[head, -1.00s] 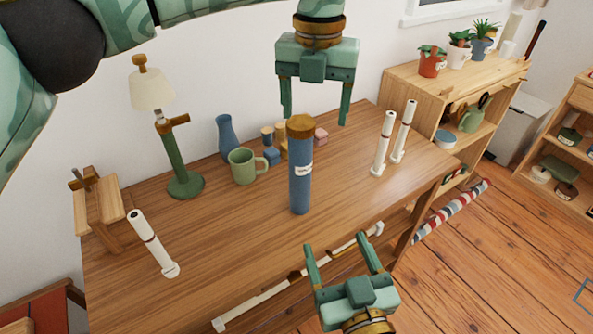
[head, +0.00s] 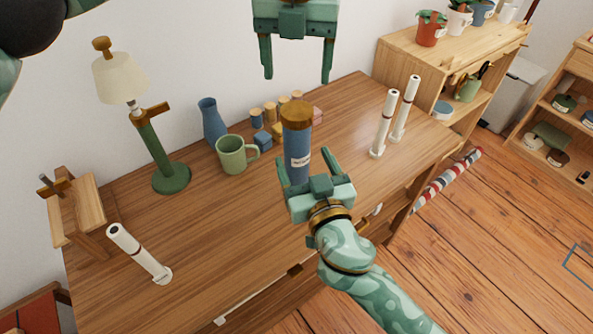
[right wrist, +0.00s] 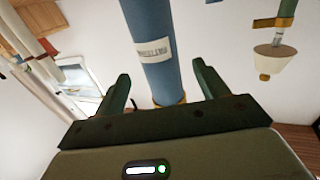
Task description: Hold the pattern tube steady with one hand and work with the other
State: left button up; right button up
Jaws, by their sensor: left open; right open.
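The pattern tube (head: 298,150) is a blue cylinder with a brown cap and a white label. It stands upright on the wooden table (head: 215,235). My right gripper (head: 304,166) is open at the tube's lower part, its fingers to either side in the head view; its palm hides the tube's foot. In the right wrist view the tube (right wrist: 155,50) runs between the open fingers (right wrist: 165,85), with gaps on both sides. My left gripper (head: 297,76) is open and empty above the tube's cap, apart from it.
A green lamp (head: 165,150) is further left. White posts (head: 385,125) stand right, another post (head: 138,252) front left.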

aim_at(301, 153)
jog(key=x, duration=0.5)
jog(key=shift+w+a, duration=0.1)
jog(key=shift+w, duration=0.1)
pick_arm(q)
jog(key=shift+s, duration=0.1)
